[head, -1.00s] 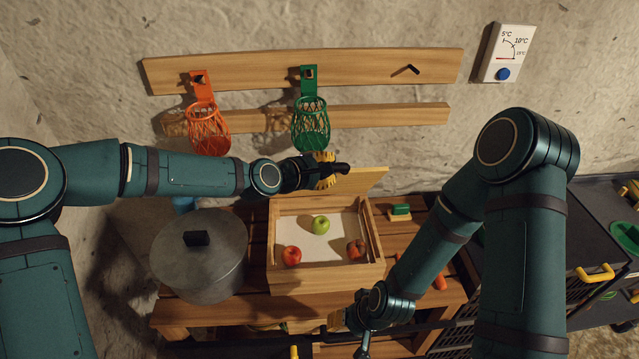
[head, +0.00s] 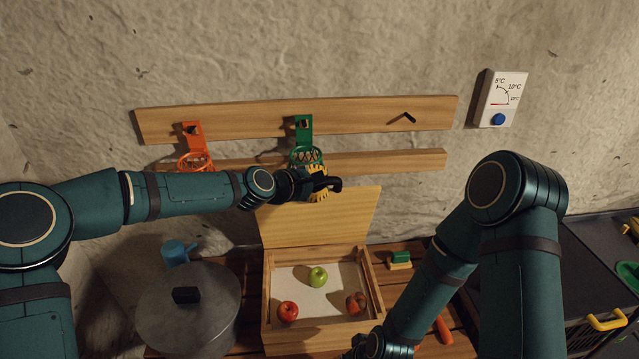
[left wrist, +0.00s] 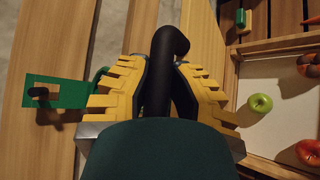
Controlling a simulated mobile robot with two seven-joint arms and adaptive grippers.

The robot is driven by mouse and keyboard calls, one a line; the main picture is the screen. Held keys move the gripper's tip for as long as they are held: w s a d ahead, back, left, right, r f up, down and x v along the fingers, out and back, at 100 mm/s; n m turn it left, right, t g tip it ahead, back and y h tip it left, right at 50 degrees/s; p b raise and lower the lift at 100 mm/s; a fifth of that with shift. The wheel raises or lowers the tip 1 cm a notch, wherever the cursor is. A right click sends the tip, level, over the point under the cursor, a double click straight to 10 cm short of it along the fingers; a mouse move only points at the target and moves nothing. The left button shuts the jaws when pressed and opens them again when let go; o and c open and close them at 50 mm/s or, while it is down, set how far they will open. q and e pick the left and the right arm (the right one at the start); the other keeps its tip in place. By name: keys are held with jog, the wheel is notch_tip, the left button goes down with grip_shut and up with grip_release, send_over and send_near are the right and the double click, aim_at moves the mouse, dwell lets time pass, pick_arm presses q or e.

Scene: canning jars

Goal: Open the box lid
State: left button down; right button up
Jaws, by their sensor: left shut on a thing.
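The wooden box (head: 322,337) stands on the slatted bench, with its inside in plain view. Its light wooden lid (head: 318,222) stands raised at the back edge, its face toward me. My left gripper (head: 322,184) is at the lid's upper edge, in front of the wall rails. Its yellow fingers (left wrist: 160,85) are shut on a black bent handle (left wrist: 168,42), whose tip sticks out past them. I cannot tell whether this handle is joined to the lid. My right arm reaches down at the right of the box; its gripper is below the picture.
Inside the box lie a green apple (head: 318,276), a red apple (head: 288,311) and a darker apple (head: 357,302). A grey pot (head: 190,312) stands left of it, a blue cup (head: 177,252) behind the pot. A green basket (head: 306,154) hangs close behind my left gripper.

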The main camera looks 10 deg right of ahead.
pick_arm(q)
jog(key=shift+a+f, duration=0.1)
jog(key=c, duration=0.8)
grip_release()
jog(key=shift+c, duration=0.2)
jog(key=v, duration=1.2)
